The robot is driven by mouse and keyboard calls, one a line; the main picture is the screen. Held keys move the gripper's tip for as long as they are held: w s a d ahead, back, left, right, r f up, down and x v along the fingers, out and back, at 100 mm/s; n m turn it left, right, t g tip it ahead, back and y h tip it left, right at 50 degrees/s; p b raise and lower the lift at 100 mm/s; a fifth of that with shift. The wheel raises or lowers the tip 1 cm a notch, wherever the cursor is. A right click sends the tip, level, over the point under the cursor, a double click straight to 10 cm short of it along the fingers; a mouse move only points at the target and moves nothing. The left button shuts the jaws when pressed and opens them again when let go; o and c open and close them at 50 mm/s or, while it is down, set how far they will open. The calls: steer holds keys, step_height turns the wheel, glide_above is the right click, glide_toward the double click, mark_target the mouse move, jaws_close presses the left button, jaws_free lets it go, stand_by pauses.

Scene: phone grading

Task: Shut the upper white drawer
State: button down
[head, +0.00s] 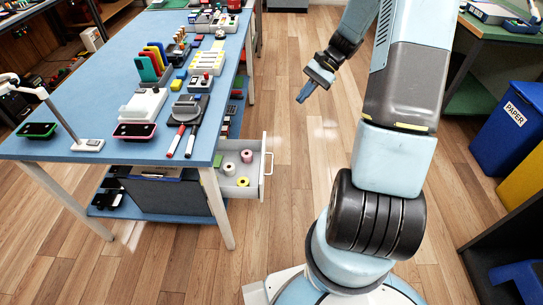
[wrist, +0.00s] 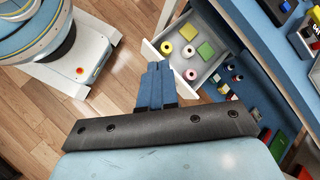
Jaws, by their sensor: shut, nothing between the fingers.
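The white drawer (head: 262,172) stands open, pulled out to the right from under the blue table. Its bar handle is on the outer right face in the head view. The drawer also shows in the wrist view (wrist: 177,62), just beyond the fingers. Rolls and small green and yellow pads lie inside it. My gripper (head: 301,98) is shut and empty, in the air up and to the right of the drawer in the head view. Its blue fingers (wrist: 156,68) overlap the drawer's near edge in the wrist view and hide part of it. I cannot see any contact there.
The blue table (head: 100,85) holds phones, a phone stand, pens and several devices. A lower blue shelf (head: 150,212) carries dark items. The wooden floor (head: 310,150) right of the drawer is clear. A blue paper bin (head: 510,115) stands far right. My base shows in the wrist view.

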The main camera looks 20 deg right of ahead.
mark_target(272, 155)
steer(key=d+f+m+t+y, duration=0.2)
steer(key=f+m+t+y, duration=0.3)
steer(key=f, duration=1.1)
steer(key=d+f+m+t+y, duration=0.1)
steer(key=f+m+t+y, duration=0.45)
steer(key=f, duration=1.05)
steer(key=w+a, duration=0.1)
steer(key=a, duration=0.3)
steer(key=w+a+m+g+h, duration=0.1)
steer(key=w+a, duration=0.1)
steer(key=a, duration=0.2)
steer(key=w+a+g+h, duration=0.1)
steer(key=w+a, duration=0.1)
steer(key=a, duration=0.2)
steer(key=shift+a+m+g, duration=0.15)
steer(key=shift+m+g, duration=0.1)
steer(key=shift+m, duration=0.1)
steer(key=shift+a, duration=0.1)
